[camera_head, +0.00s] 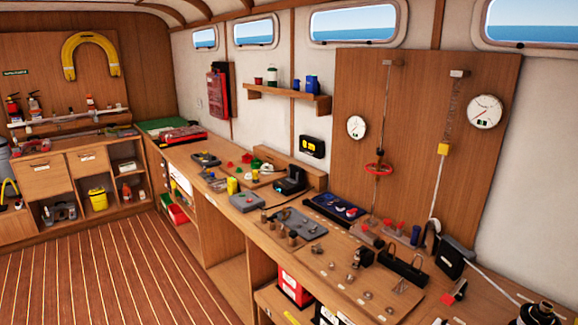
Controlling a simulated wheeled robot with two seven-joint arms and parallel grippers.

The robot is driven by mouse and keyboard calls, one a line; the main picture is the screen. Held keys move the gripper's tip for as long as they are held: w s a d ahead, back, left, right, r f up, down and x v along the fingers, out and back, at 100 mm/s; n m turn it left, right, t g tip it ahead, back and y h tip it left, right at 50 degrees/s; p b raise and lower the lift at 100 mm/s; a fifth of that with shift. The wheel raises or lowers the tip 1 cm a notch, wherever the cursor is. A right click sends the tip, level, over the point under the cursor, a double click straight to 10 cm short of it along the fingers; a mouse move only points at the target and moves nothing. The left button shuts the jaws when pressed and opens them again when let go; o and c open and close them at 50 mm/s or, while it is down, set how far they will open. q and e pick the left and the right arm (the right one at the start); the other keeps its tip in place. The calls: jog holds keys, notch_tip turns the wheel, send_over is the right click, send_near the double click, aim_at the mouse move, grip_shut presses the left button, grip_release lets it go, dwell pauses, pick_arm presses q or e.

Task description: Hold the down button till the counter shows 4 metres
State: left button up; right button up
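No down button can be made out for certain. A small black box with a yellow face (311,146) is fixed to the white wall above the bench; it may be the counter, but no figure on it can be read. A dark round machine (537,314) stands at the bottom right corner, partly cut off by the frame edge. A black box (455,258) sits on the bench to its upper left, with a pale strip running from it towards the corner. Neither of my grippers is in view.
A long wooden bench (345,295) runs along the right wall, crowded with small parts. A wooden panel (405,110) above it carries two round gauges, a red handwheel (378,169) and a yellow block (443,149) on a line. The striped floor (110,265) at left is clear.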

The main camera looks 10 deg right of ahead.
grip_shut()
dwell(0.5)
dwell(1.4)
